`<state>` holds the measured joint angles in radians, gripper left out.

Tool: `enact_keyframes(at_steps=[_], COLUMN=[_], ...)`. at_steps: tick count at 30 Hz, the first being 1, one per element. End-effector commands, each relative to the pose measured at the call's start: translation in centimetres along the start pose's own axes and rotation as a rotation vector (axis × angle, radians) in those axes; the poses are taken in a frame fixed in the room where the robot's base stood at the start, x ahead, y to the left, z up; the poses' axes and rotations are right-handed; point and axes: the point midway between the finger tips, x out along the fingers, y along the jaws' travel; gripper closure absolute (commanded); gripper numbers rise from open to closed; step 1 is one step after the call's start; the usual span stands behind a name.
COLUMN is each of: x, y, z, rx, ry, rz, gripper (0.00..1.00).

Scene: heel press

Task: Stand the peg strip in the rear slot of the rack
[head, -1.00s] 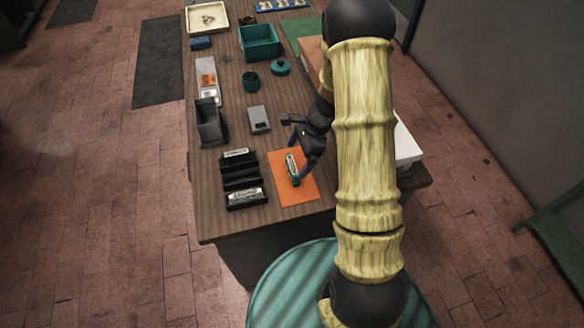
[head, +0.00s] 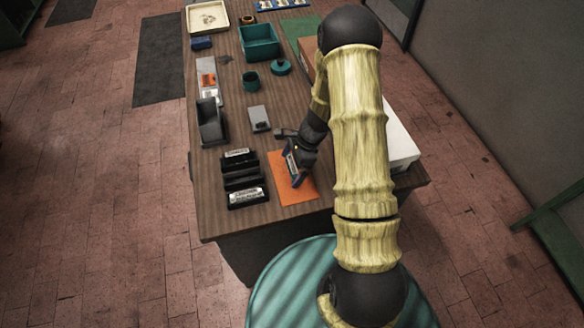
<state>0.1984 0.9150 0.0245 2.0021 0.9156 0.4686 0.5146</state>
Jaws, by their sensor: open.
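The peg strip (head: 291,166), a small pale and dark piece, is on the orange mat (head: 298,193) at the near end of the table. My gripper (head: 294,164) is open and low over the mat, right at the strip. Its fingers hide much of the strip, and I cannot tell whether they touch it. The black rack (head: 242,181) stands just left of the mat. Pale, marked faces show at its far end and its near end, with dark slots between them. I cannot tell whether these faces are labels or strips.
A black open holder (head: 210,122) and a grey box (head: 259,118) stand beyond the rack. Teal containers (head: 260,41) and a cream tray (head: 207,17) are farther back. A white box (head: 402,148) is at the right, behind my arm. Bare wood (head: 225,220) lies before the rack.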

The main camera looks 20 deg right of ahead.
Motion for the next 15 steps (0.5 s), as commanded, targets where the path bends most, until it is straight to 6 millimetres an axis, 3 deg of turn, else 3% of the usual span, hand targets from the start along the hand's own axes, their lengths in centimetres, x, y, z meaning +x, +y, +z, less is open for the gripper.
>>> enact_keyframes(at_steps=[8, 13, 15], x=[-0.03, -0.03, -0.04], y=[-0.01, -0.01, -0.01], z=[0.0, 0.0, 0.0], rx=[0.0, 0.0, 0.0], ry=[0.0, 0.0, 0.0], rz=[0.0, 0.0, 0.0], gripper=[0.0, 0.31, 0.36])
